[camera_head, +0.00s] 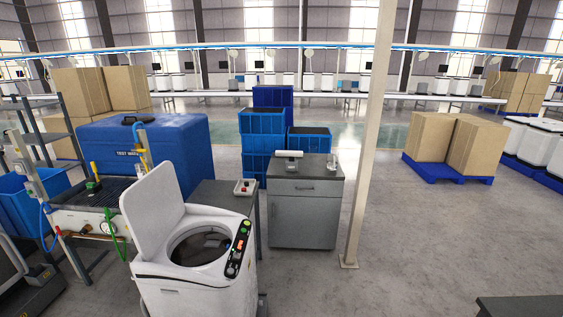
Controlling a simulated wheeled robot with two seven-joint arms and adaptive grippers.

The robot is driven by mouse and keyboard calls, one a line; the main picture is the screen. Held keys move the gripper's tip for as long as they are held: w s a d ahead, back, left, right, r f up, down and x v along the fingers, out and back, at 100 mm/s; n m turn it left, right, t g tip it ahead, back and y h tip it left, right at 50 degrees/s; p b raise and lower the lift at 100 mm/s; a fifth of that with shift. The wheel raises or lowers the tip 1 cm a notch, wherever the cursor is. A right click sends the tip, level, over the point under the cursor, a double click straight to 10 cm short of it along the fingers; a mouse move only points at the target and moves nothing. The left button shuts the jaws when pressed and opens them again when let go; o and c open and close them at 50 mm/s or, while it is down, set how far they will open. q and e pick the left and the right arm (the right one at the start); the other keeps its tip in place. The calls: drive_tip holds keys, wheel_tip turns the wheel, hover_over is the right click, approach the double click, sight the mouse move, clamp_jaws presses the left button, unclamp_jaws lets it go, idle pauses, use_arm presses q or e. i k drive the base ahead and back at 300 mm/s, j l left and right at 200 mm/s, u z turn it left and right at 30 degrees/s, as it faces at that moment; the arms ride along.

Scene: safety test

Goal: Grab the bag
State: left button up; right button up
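I cannot make out a bag for certain in the head view. A small white object (288,154) lies on top of the grey cabinet (304,215), with a small clear or pale item (332,162) to its right; both are too small to identify. A white top-loading washing machine (192,285) stands in front with its lid (152,211) raised. Its drum (202,246) looks dark inside, and its contents cannot be told. Neither of my grippers shows.
A pale post (370,140) stands right of the cabinet. Blue crates (261,134) are stacked behind it. A blue tank (178,143) and a rig with hoses (90,213) stand left. Boxes on a blue pallet (448,171) stand right. The floor at right centre is clear.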

sight(291, 164)
drive_tip(key=i+l+z, duration=0.15)
drive_tip(key=i+z, duration=0.5)
drive_tip(key=i, duration=0.15)
drive_tip(key=i+l+z, duration=0.15)
drive_tip(key=i, duration=0.7)
drive_tip(key=i+l+u, duration=0.1)
drive_tip(key=i+u, duration=0.15)
drive_tip(key=i, duration=0.55)
drive_tip(key=i+l+u, duration=0.1)
drive_tip(key=i+u, duration=0.3)
drive_tip(key=i, duration=0.35)
drive_tip(key=i+j, duration=0.15)
drive_tip(key=i, duration=0.35)
